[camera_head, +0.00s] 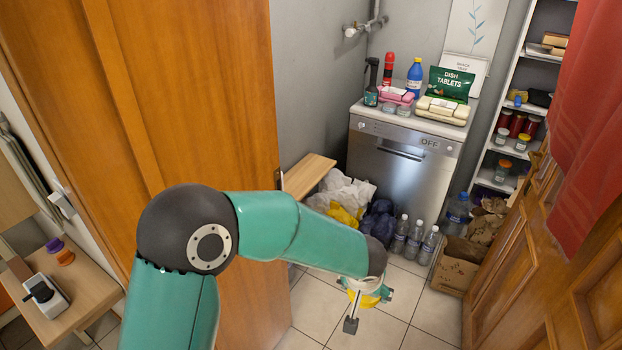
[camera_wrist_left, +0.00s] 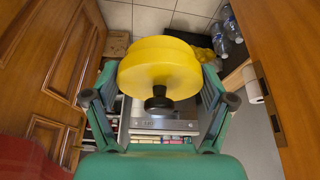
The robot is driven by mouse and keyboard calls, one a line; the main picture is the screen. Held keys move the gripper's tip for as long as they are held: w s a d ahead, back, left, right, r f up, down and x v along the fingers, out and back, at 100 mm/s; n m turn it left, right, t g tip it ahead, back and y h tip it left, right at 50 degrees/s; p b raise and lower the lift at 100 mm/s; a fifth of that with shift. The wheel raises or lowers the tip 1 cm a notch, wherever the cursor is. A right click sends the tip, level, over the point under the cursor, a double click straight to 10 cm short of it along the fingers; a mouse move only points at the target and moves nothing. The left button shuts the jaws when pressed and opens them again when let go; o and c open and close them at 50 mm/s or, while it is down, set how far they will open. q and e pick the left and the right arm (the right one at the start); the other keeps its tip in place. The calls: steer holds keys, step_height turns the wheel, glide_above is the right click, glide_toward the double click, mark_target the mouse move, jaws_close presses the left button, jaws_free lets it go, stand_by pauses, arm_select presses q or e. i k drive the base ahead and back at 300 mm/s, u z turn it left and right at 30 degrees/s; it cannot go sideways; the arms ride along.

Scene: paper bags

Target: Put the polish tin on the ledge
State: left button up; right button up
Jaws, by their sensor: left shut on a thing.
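My left gripper (camera_head: 368,297) is low over the tiled floor in the head view, in front of the doorway. It is shut on a yellow round tin (camera_head: 366,302), which is partly hidden by the arm and fingers. In the left wrist view the tin (camera_wrist_left: 160,65) sits between the two fingers of my left gripper (camera_wrist_left: 160,88), with a black knob-like part below it. A narrow wooden ledge (camera_head: 308,174) sticks out beside the wooden door's edge, left of the dishwasher. Its upper face looks bare. My right gripper is not in view.
A wooden door (camera_head: 190,90) stands left and a panelled door (camera_head: 520,250) right. Bottles (camera_head: 414,240), bags (camera_head: 348,193) and a cardboard box (camera_head: 455,266) crowd the floor before the dishwasher (camera_head: 385,165). A side table (camera_head: 60,310) at left holds small purple and orange tins.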

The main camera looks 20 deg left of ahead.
mark_target(290, 190)
steer(key=i, duration=1.15)
steer(key=u, duration=0.35)
steer(key=i, duration=1.05)
steer(key=u, duration=0.2)
